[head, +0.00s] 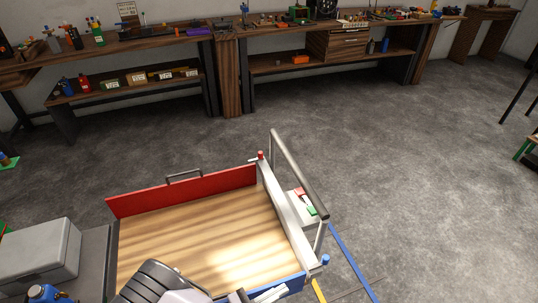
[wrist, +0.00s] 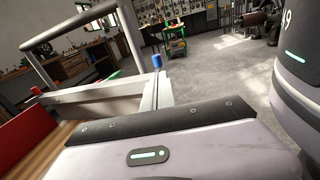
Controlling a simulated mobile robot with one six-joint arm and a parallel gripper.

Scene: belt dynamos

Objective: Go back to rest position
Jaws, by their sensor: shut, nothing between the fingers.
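Part of my dark and grey arm shows at the bottom of the head view, over the near edge of a wooden-floored tray. My gripper (head: 270,293) shows there as pale fingers at the tray's near right, shut and empty. Its fingers cannot be made out in the wrist view. The tray has a red back wall (head: 185,191), a white right side (head: 287,213) and a blue front edge (head: 291,283). The wrist view shows the red wall (wrist: 24,129) at left and a blue peg (wrist: 156,62) ahead. Pale body parts of mine fill its bottom and right.
A metal rail (head: 298,172) stands at the tray's right, with small red and green items (head: 306,203) beside it. A grey case (head: 40,254) is at left. Long wooden workbenches (head: 230,32) with tools line the far wall. The grey floor (head: 405,165) between is open.

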